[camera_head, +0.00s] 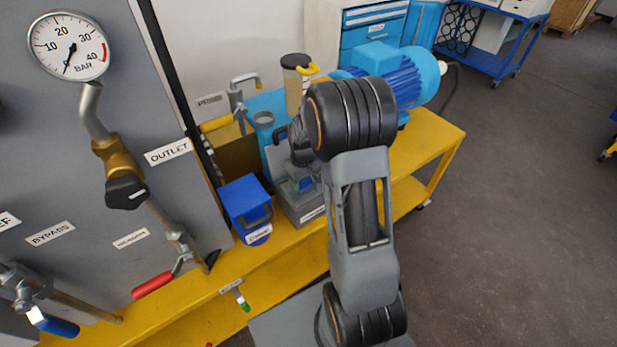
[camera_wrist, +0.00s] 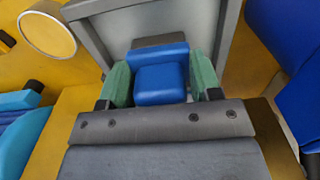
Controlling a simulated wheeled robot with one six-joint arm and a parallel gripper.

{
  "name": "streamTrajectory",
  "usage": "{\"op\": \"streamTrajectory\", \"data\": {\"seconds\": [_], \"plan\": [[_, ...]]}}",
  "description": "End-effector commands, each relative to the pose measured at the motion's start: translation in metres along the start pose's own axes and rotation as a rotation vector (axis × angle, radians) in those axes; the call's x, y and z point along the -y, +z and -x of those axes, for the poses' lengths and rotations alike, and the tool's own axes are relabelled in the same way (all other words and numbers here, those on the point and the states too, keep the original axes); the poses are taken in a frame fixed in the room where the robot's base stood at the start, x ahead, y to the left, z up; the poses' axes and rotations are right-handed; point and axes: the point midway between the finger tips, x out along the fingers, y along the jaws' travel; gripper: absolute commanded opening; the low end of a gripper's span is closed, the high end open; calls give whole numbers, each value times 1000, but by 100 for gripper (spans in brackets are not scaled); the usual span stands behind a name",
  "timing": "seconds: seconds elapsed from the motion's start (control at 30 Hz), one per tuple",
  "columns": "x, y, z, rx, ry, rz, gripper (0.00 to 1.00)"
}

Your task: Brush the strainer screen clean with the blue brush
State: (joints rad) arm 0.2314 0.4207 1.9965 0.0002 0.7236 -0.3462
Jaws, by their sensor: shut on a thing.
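My gripper (camera_wrist: 161,80) is shut on the blue brush (camera_wrist: 162,84), with a green finger pad on each side of it. A dark strip, perhaps its bristles, shows at the brush's far end. In the head view my gripper (camera_head: 304,184) is low over a grey open box (camera_head: 303,211), with a bit of blue between its fingers. The box's grey rim (camera_wrist: 229,40) surrounds the brush in the wrist view. Whether the brush touches the box floor cannot be told. I cannot make out the strainer screen.
A blue bin (camera_head: 243,196) stands left of the grey box on the yellow bench (camera_head: 285,250). A grey cup (camera_head: 263,120), a clear cylinder (camera_head: 293,88) and a blue motor (camera_head: 395,73) stand behind. A panel with valves and a gauge (camera_head: 69,46) is at left.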

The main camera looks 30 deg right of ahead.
Motion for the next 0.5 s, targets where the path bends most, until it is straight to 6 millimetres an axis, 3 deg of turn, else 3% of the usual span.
{"op": "streamTrajectory", "data": {"seconds": [0.5], "plan": [[12, -1, 1, 0, 0, 3, 39]]}}
